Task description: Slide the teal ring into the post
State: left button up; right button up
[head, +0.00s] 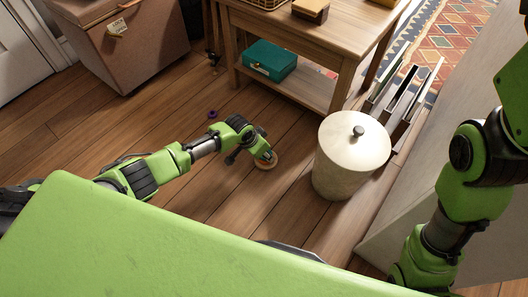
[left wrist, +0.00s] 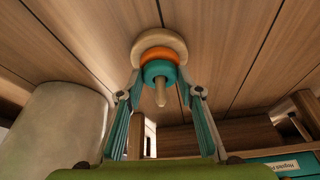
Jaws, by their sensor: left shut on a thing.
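The teal ring (left wrist: 160,72) shows in the left wrist view around the wooden post (left wrist: 160,97), whose tip sticks out through it. An orange ring (left wrist: 158,55) lies beyond the teal ring, against the pale round base (left wrist: 158,38). My left gripper (left wrist: 162,78) has its fingers on both sides of the teal ring and is shut on it. In the head view my left gripper (head: 266,157) is low over the pale base (head: 265,164) on the floor and hides most of the post and rings. My right gripper is out of view.
A small purple ring (head: 212,114) lies on the wooden floor behind my left arm. A pale lidded bin (head: 345,170) stands right of the post. A wooden table (head: 300,40) with a teal box (head: 270,60) on its shelf stands behind. Open floor surrounds the base.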

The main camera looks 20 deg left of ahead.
pick_arm(q)
jog(key=o, duration=0.9)
jog(key=shift+c, duration=0.2)
jog(key=shift+r, duration=0.1)
jog(key=v, duration=1.1)
jog(key=shift+s+a+r, duration=0.15)
jog(key=shift+s+r, duration=0.1)
jog(key=shift+r, duration=0.1)
